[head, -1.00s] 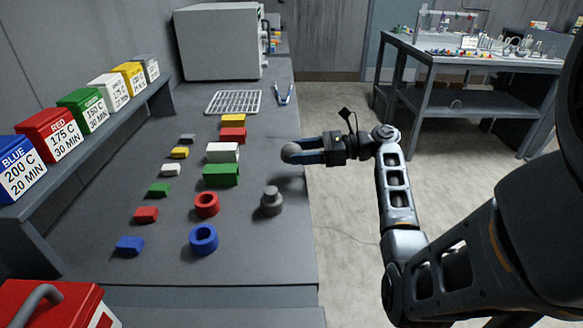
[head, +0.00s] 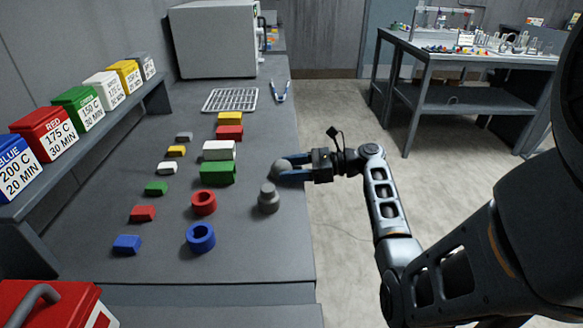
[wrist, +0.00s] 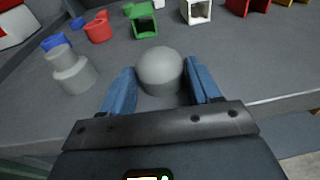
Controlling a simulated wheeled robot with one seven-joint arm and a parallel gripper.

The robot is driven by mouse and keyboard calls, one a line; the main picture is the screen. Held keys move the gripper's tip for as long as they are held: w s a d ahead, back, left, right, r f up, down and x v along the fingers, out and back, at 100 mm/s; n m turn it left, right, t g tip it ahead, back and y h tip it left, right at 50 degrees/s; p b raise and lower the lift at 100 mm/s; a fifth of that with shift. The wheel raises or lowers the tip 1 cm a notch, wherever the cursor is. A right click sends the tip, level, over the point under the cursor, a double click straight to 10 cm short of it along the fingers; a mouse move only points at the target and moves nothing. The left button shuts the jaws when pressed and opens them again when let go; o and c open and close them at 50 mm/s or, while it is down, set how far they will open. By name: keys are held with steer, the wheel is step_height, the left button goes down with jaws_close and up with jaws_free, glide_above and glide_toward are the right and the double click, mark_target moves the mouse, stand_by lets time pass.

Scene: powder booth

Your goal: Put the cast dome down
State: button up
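The grey cast dome (head: 281,167) is between the two blue fingers of my gripper (head: 290,170), near the right edge of the grey bench.
A green block (head: 218,173), a white block (head: 219,150), a red ring (head: 203,202) and a blue ring (head: 200,237) stand left of my gripper. Bare bench lies behind the dome.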

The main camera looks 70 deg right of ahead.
steer(key=o, duration=0.4)
steer(key=shift+r, duration=0.15)
steer(key=b+v, duration=0.1)
steer(key=v, duration=1.1)
